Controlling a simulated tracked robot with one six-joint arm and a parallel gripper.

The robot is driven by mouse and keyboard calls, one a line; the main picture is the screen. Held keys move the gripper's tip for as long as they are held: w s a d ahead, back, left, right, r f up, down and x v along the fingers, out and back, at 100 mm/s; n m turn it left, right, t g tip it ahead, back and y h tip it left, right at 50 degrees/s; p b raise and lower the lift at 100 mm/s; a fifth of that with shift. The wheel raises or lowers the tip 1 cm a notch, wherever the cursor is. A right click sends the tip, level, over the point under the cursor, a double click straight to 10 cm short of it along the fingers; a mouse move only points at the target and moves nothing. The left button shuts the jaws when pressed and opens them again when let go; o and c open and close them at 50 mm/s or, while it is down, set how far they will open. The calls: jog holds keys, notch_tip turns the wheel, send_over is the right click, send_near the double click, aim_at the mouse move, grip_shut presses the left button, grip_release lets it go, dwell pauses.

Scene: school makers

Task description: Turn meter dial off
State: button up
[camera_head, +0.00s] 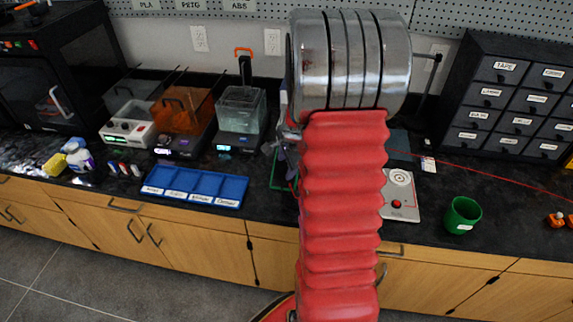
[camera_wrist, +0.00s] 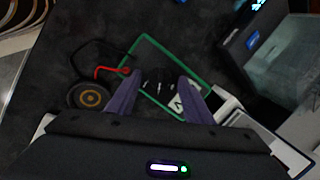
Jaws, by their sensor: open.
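In the wrist view, my gripper (camera_wrist: 160,76) is open, with its two purple fingers spread apart. A dark, rounded part with small white marks, apparently the meter dial (camera_wrist: 158,84), shows between the fingertips. I cannot tell whether the fingers touch it, nor read its setting. A green rectangular outline, apparently the meter's edge (camera_wrist: 150,41), surrounds that area; its lower part is hidden behind the fingers. In the head view, my red arm hides most of this spot, and only a green edge (camera_head: 276,172) shows to the left of the arm.
In the wrist view, a red-tipped black lead (camera_wrist: 108,71) and a round black piece with orange rings (camera_wrist: 90,96) lie to the left. In the head view, a blue tray (camera_head: 195,171), a clear tank (camera_head: 241,110) and a green cup (camera_head: 462,214) stand on the dark counter.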

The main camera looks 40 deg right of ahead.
jog(key=shift+c, duration=0.4)
jog(key=c, duration=1)
jog(key=shift+o, duration=0.2)
jog(key=shift+w+n, duration=0.1)
jog(key=shift+n, duration=0.3)
jog(key=n, duration=0.2)
jog(key=n+g, duration=0.1)
jog(key=n, duration=0.2)
jog(key=shift+w+g, duration=0.15)
jog(key=shift+g, duration=0.15)
jog(key=n+g, duration=0.1)
jog(key=n, duration=0.4)
jog(key=shift+w+a+n, duration=0.1)
jog(key=shift+w+n, duration=0.05)
jog(key=shift+n, duration=0.25)
jog(key=shift+h, duration=0.3)
jog(key=o, duration=1)
